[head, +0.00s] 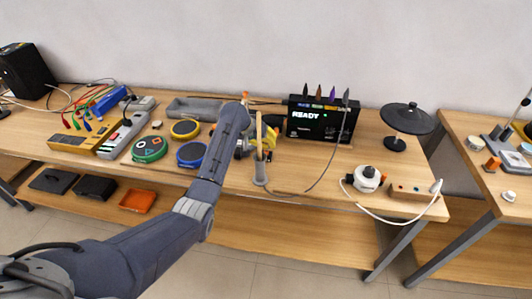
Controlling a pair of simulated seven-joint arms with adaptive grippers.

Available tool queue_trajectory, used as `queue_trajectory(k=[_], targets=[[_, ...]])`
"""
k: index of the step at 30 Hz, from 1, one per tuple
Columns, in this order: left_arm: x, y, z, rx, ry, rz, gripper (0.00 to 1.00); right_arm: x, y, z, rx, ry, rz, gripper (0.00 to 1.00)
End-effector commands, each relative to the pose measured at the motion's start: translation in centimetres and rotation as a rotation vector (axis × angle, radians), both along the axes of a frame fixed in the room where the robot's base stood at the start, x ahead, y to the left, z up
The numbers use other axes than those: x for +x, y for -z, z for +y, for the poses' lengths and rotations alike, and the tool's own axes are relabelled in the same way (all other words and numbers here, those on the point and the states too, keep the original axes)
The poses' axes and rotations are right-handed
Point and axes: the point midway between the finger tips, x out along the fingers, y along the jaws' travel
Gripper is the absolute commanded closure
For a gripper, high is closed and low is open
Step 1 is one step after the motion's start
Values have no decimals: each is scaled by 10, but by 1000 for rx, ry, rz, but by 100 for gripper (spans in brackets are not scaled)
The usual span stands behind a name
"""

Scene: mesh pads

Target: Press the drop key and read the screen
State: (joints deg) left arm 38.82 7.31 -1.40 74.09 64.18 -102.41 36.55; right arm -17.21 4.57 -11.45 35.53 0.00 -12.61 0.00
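A black box with a lit screen (320,118) stands at the back of the table, its screen showing "READY" in pale letters. Small coloured labels run along its top edge, and several dark pointed pieces stick up there. I cannot make out which control is the drop key. My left arm reaches across the table from the lower left. Its gripper (246,147) is near the middle of the table, left of the screen box and close to an upright holder with sticks (260,172). The fingers are small and partly hidden, so their opening is unclear. My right gripper is not in view.
Round pads, one green-rimmed (149,149), one blue (191,154) and one yellow-rimmed (185,128), lie left of my arm. A grey tray (195,107) is behind. A dark cymbal-like disc (407,118) stands right. A cabled white device (367,179) sits near the front edge.

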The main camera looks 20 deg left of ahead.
Motion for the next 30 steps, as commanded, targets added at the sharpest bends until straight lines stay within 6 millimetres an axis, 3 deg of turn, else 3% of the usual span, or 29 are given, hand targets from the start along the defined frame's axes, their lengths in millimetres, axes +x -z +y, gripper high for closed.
queue_trajectory(k=[30], targets=[[0, 9, 0, 0, 0, 0, 100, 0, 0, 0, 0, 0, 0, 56]])
